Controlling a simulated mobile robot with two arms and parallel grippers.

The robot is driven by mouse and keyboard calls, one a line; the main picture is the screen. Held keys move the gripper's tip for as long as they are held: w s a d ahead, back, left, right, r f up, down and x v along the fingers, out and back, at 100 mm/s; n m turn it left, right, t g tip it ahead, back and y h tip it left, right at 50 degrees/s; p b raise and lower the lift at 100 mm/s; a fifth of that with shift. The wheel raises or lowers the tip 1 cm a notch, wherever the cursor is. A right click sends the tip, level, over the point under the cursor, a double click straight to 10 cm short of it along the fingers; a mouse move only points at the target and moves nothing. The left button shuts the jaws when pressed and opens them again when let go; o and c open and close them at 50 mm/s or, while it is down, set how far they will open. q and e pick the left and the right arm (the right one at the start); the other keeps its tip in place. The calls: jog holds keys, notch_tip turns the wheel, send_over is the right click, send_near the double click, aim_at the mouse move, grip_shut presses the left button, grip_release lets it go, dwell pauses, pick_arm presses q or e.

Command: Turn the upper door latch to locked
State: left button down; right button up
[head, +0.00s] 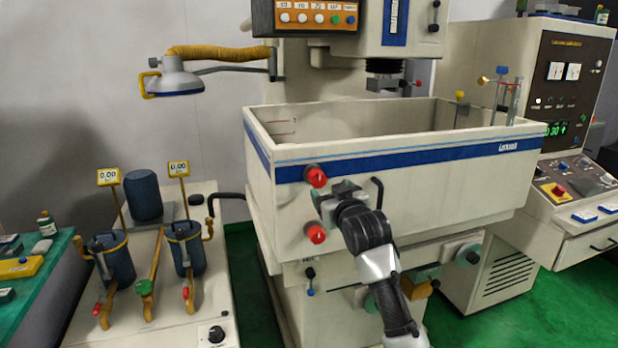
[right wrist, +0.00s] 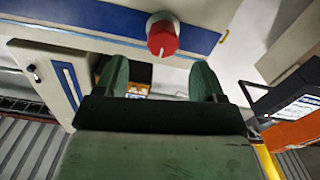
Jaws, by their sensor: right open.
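The upper door latch (head: 316,177) is a red knob on the blue stripe of the white tank front, near its left corner. A second red latch (head: 316,234) sits below it. My right gripper (head: 322,203) is between the two latches in the head view, just below the upper one. In the right wrist view my green fingers (right wrist: 160,80) are apart with nothing between them. One red latch (right wrist: 162,36) shows there beyond the fingertips, apart from them; it looks like the upper one beside the blue stripe. My left gripper is not in view.
The white tank (head: 420,185) fills the middle, with a black handle (head: 377,192) right of the latches. A lamp (head: 178,82) hangs at upper left. A bench with blue canisters (head: 110,258) stands left, a control cabinet (head: 565,70) right. Green floor shows between.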

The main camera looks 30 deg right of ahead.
aim_at(319, 181)
jog(key=p+x, duration=0.1)
jog(key=x, duration=0.2)
jog(key=shift+w+r, duration=0.15)
jog(key=shift+w, duration=0.15)
jog(key=x, duration=0.2)
jog(key=p+x, duration=0.1)
jog(key=shift+w+a, duration=0.25)
jog(key=shift+w, duration=0.15)
jog(key=shift+w+d, duration=0.1)
jog(key=shift+w, duration=0.2)
pick_arm(q)
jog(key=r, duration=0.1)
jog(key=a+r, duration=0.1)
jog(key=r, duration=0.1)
jog(key=shift+p, duration=0.3)
pick_arm(e)
jog(key=shift+w+d, duration=0.2)
jog(key=shift+w, duration=0.1)
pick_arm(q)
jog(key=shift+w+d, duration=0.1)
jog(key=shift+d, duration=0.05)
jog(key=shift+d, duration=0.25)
pick_arm(e)
jog(key=c, duration=0.9)
